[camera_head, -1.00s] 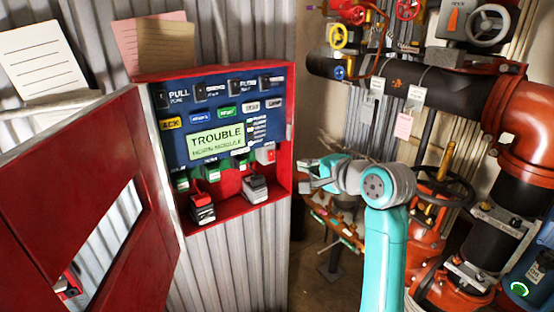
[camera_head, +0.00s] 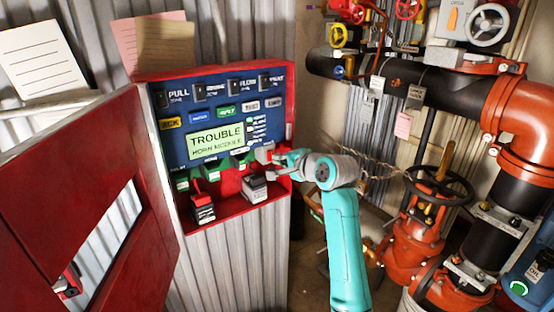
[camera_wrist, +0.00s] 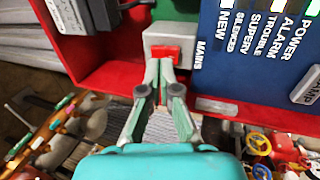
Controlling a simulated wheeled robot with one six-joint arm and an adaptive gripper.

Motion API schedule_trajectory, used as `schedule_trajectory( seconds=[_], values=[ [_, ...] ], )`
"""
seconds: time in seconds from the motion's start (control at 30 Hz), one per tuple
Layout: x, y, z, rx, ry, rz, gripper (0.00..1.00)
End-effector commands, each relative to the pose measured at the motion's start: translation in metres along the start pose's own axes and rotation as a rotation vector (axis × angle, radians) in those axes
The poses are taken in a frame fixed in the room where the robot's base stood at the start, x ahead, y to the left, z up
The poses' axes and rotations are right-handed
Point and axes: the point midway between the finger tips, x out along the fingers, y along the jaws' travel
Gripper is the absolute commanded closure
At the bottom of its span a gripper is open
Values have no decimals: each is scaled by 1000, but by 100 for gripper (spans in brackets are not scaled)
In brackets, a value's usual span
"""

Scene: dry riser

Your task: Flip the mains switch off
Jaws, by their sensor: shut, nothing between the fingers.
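The mains switch is a grey box with a red rocker (camera_wrist: 165,53), beside the printed word MAINS in the wrist view. In the head view the grey switch box (camera_head: 264,151) sits at the panel's lower right, its red rocker mostly hidden. My gripper (camera_wrist: 159,66) is shut and empty, its fingertips right at the rocker's lower edge in the wrist view. I cannot tell whether they touch it. In the head view my gripper (camera_head: 278,158) reaches into the cabinet from the right, at the switch.
The red cabinet (camera_head: 285,189) has its door (camera_head: 60,200) swung open to the left. Two batteries, a dark one (camera_head: 202,208) and a grey one (camera_head: 254,188), stand on its floor. The display (camera_head: 216,139) reads TROUBLE. Red valves and pipes (camera_head: 525,110) fill the right side.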

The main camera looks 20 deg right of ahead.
Motion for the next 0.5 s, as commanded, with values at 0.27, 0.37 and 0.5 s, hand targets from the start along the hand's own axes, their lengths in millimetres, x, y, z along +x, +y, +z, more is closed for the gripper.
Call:
schedule_trajectory(
  seconds=[0.27,0.37,0.5],
  values=[
    [17,0,0,0,-1,0,100],
    [17,0,0,0,0,-1,100],
    [17,0,0,0,0,-1,100]
  ],
)
